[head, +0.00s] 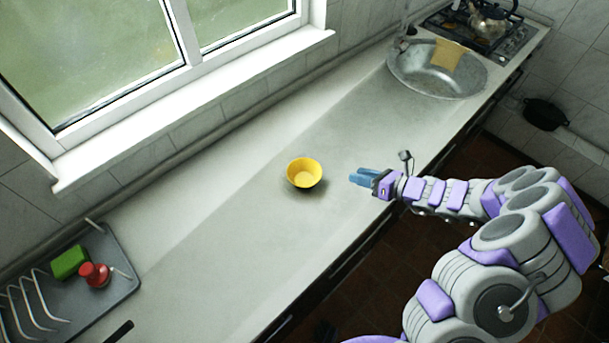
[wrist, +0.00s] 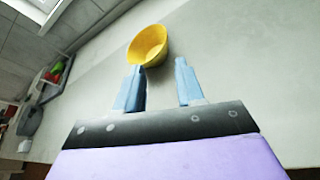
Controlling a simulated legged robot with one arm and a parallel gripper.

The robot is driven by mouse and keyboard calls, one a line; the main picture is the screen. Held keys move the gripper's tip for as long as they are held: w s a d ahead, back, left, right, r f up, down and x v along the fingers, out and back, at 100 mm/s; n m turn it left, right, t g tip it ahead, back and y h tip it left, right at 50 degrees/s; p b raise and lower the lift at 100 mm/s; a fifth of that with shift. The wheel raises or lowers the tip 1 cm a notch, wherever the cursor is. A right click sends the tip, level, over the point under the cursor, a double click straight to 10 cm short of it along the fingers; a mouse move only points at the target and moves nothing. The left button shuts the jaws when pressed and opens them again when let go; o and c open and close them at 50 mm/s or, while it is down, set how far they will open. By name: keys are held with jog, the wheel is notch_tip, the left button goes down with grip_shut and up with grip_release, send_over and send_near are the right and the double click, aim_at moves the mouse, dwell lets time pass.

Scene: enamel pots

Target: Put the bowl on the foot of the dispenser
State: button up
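The yellow bowl (head: 304,173) stands upright on the grey counter in the middle of the head view. It also shows in the wrist view (wrist: 147,46), just beyond my fingertips and nearer the left finger. My gripper (head: 356,179) is to the right of the bowl, with a gap between them in the head view. In the wrist view its two blue fingers (wrist: 160,76) are apart with nothing held between them. I cannot make out a dispenser or its foot for certain in either view.
A grey drying tray (head: 122,290) at the lower left has a wire rack, a green block (head: 69,262) and a red object (head: 95,275). A round metal sink (head: 410,75) and a stove with a kettle (head: 490,20) are at upper right. The counter around the bowl is clear.

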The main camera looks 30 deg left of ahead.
jog(key=f, duration=0.1)
jog(key=b, duration=0.3)
send_near(317, 164)
jog(key=shift+m+t, duration=0.3)
jog(key=shift+m, duration=0.1)
jog(key=x, duration=1)
jog(key=shift+s+a+f, duration=0.15)
jog(key=shift+a, duration=0.05)
jog(key=shift+d, duration=0.15)
jog(key=c, duration=0.3)
grip_shut()
